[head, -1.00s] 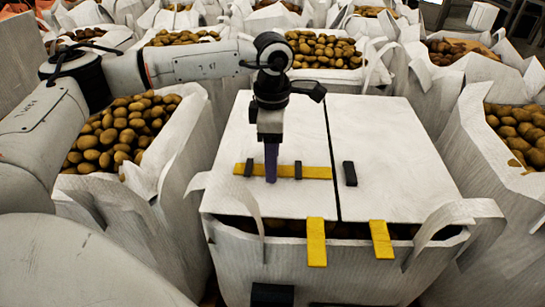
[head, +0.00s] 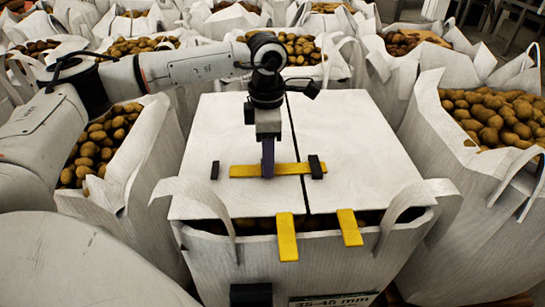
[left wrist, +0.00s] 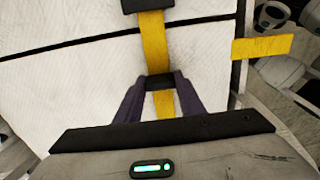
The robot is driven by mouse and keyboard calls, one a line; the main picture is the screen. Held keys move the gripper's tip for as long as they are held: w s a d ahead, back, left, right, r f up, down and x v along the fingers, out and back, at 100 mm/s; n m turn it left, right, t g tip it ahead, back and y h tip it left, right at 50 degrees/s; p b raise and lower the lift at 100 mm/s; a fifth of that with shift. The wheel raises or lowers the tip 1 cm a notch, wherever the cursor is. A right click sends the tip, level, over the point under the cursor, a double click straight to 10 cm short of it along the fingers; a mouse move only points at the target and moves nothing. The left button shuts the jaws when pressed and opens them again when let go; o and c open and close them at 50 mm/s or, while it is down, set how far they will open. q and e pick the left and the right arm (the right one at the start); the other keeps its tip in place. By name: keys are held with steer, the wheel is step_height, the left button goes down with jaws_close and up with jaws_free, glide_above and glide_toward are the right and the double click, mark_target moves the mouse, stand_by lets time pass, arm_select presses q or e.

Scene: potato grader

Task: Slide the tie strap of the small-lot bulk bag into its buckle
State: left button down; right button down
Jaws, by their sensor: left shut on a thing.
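The small-lot bulk bag (head: 215,260) stands in front of me with its white top flaps closed. A yellow tie strap (head: 240,171) lies across the top, over the dark seam. My left gripper (head: 268,175) is shut on the strap from above. The strap passes through the black buckle (head: 316,167) on the right, and a short yellow end shows beyond it. The left wrist view also shows the buckle (left wrist: 155,5). A black loop (left wrist: 159,82) sits between the fingers in that view; the gripper hides it in the head view. Another black loop (head: 214,170) lies clear of the strap's left end.
Two more yellow straps (head: 287,238) and (head: 350,228) hang over the bag's front edge. White lifting loops (head: 205,195) rise at the front corners. Potato-filled bags (head: 490,190) stand close on both sides and behind. The rear top flap area is clear.

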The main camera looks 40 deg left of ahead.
arm_select(q)
steer(key=shift+w+d, duration=0.15)
steer(key=shift+d, duration=0.05)
arm_select(e)
steer(key=shift+s+d, duration=0.25)
steer(key=shift+s, duration=0.05)
arm_select(q)
steer(key=c, duration=1.2)
jaws_free()
steer(key=shift+w+d, duration=0.1)
steer(key=shift+o, duration=0.2)
steer(key=shift+r, duration=0.15)
step_height(320, 180, up, 10)
arm_select(e)
steer(key=shift+w+r, duration=0.15)
steer(key=shift+r, duration=0.05)
